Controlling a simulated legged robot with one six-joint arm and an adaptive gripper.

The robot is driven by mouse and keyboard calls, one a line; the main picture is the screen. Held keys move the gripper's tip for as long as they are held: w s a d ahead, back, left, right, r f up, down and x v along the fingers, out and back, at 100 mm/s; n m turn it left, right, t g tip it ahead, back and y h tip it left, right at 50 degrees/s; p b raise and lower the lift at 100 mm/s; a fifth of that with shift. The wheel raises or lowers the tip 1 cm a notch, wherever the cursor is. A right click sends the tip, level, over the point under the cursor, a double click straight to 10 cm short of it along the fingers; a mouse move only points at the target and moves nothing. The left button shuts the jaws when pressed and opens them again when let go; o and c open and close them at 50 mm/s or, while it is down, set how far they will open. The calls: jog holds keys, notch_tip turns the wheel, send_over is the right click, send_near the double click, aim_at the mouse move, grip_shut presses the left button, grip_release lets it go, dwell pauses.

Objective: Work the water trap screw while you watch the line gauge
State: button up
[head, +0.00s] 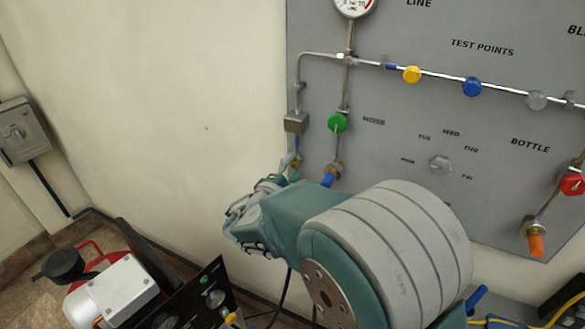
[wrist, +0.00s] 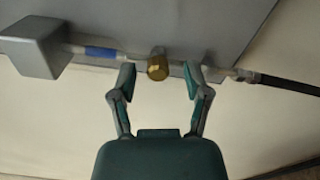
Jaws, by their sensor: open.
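A brass screw (wrist: 157,66) sits on the thin pipe below the grey trap box (wrist: 40,45) in the wrist view. My gripper (wrist: 160,76) is open, with one finger on each side of the screw and a visible gap on both sides. In the head view the grey trap box (head: 296,122) is on the panel's left side, and my gripper (head: 262,192) is below it, largely hiding the screw area. The line gauge (head: 353,5) is at the top edge, cut off, with red on its right side; its reading is too small to tell.
A green knob (head: 337,123) is close right of the trap box. Yellow (head: 411,75) and blue (head: 471,87) test points sit on the upper pipe. A black hose (wrist: 285,84) leads off right of the screw. Equipment with a red handle (head: 90,250) stands low left.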

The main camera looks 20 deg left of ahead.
jog(key=s+a, duration=0.2)
jog(key=s, duration=0.9)
jog(key=shift+s, duration=0.4)
jog(key=shift+d, duration=0.1)
dwell(0.7)
jog(key=d+r+m+g+h, duration=0.2)
jog(key=d+m+g+h, duration=0.55)
jog(key=d, duration=1.75)
jog(key=s+d+m+g+y, duration=0.2)
jog(key=s+d+m+y, duration=0.2)
jog(key=s, duration=0.3)
jog(key=s+d+r+m+g+y, duration=0.1)
jog(key=s+d+m+g+y, duration=0.1)
jog(key=s+d+m+y, duration=0.3)
jog(key=shift+s+m+g+y, duration=0.35)
jog(key=shift+s+m+y, duration=0.5)
jog(key=shift+s+m, duration=0.35)
jog(key=shift+r, duration=0.1)
